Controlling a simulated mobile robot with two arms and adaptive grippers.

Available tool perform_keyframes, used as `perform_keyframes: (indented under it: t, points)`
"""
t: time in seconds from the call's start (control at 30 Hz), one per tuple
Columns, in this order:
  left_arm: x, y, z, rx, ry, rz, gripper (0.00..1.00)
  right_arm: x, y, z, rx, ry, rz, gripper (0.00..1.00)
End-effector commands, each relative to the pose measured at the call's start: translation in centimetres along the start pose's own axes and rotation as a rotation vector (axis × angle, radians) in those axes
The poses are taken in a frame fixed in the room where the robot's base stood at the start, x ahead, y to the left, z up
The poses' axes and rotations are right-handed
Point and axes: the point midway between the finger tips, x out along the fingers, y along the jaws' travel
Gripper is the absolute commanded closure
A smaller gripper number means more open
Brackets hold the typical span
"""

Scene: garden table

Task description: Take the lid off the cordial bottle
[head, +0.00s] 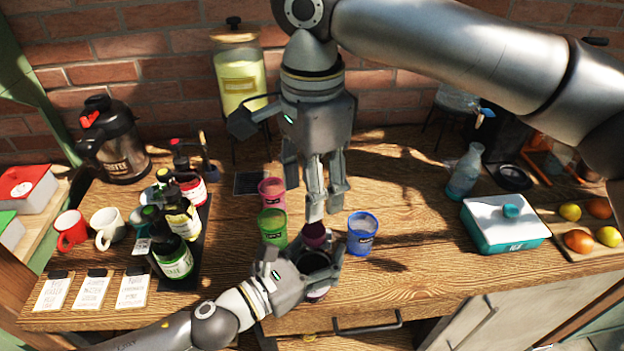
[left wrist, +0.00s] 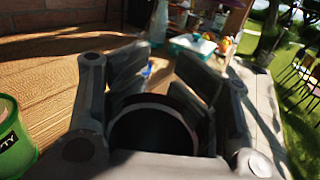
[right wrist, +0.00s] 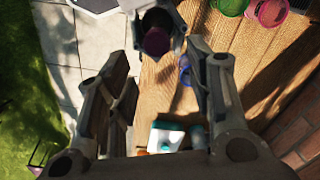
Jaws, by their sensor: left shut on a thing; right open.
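Several bottles with dark or coloured lids stand on a dark tray at the left, among them a dark green one (head: 173,258), a yellowish one (head: 183,218) and a red one (head: 190,185). I cannot tell which is the cordial bottle.
Pink (head: 272,192), green (head: 272,226) and blue (head: 362,234) cups stand close around the grippers. A yellow drink dispenser (head: 238,80) and a coffee flask (head: 115,145) stand at the back. A teal box (head: 503,225) and a blue glass bottle (head: 465,175) are right. The middle right is clear.

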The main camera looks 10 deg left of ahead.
Motion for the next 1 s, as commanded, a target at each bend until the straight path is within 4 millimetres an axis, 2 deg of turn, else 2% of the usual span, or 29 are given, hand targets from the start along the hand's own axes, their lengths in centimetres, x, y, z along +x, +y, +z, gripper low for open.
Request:
perform_keyframes:
  t: [0.5, 0.63, 0.9, 0.93, 1.0]
  points:
    - [0.0, 0.0, 0.2, 0.001, -0.003, -0.001, 1.00, 6.8, 0.1, 0.1, 0.000, 0.000, 0.005, 0.52]
    - [0.0, 0.0, 0.2, 0.001, -0.003, -0.001, 1.00, 7.6, 0.2, 0.1, -0.001, 0.001, 0.005, 0.52]
    - [0.0, 0.0, 0.2, 0.001, -0.003, -0.001, 1.00, 7.8, 0.1, 0.1, -0.001, 0.000, 0.004, 0.52]
    - [0.0, 0.0, 0.2, 0.001, -0.003, -0.001, 1.00, 7.8, 0.1, 0.1, -0.001, 0.000, 0.004, 0.53]
    - [0.0, 0.0, 0.2, 0.001, -0.003, -0.001, 1.00, 7.8, 0.1, 0.1, -0.001, 0.000, 0.004, 0.62]
